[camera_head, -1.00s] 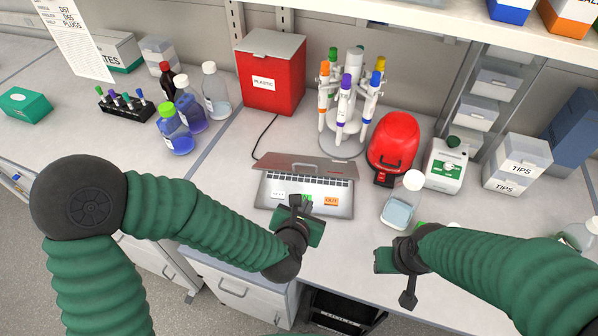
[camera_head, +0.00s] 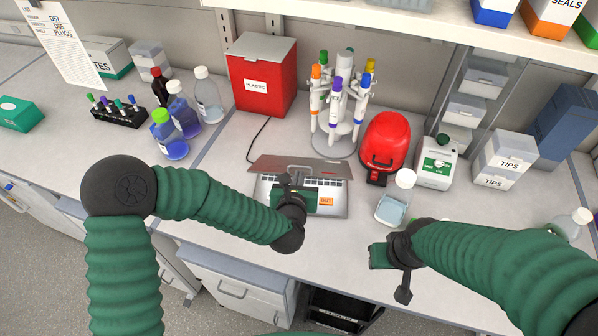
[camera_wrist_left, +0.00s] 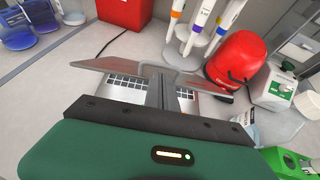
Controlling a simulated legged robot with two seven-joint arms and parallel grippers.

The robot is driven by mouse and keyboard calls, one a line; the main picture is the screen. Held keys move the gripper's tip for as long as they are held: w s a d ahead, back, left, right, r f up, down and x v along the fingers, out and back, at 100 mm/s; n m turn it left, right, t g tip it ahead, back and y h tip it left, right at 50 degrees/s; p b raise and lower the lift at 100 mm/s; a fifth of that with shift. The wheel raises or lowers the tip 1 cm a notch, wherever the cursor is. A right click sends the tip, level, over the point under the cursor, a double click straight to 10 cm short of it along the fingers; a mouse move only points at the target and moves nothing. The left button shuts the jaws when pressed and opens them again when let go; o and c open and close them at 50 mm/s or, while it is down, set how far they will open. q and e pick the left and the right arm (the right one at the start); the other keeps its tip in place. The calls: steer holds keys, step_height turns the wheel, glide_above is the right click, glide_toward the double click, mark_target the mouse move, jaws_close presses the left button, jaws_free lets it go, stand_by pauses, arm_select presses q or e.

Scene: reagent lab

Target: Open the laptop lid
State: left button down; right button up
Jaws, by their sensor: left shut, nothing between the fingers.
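The grey laptop's base (camera_head: 335,205) sits on the bench, with an orange sticker at its right front. Its lid (camera_head: 325,168) is partly raised and tilted over the back keys. The wrist view also shows the lid (camera_wrist_left: 205,83) and part of the keyboard (camera_wrist_left: 127,82). My left gripper (camera_head: 285,179) is shut and empty over the keyboard, its fingertips close to the lid. In the wrist view its fingers (camera_wrist_left: 158,80) overlap the lid; I cannot tell whether they touch. My right gripper (camera_head: 372,257) is apart from the laptop, at front right; its fingers are not clear.
Bottles (camera_head: 172,140) are at left. Bare bench lies left of the laptop.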

arm_select(q)
steer(key=shift+w+a, duration=0.1)
steer(key=shift+w, duration=0.25)
steer(key=shift+r, duration=0.1)
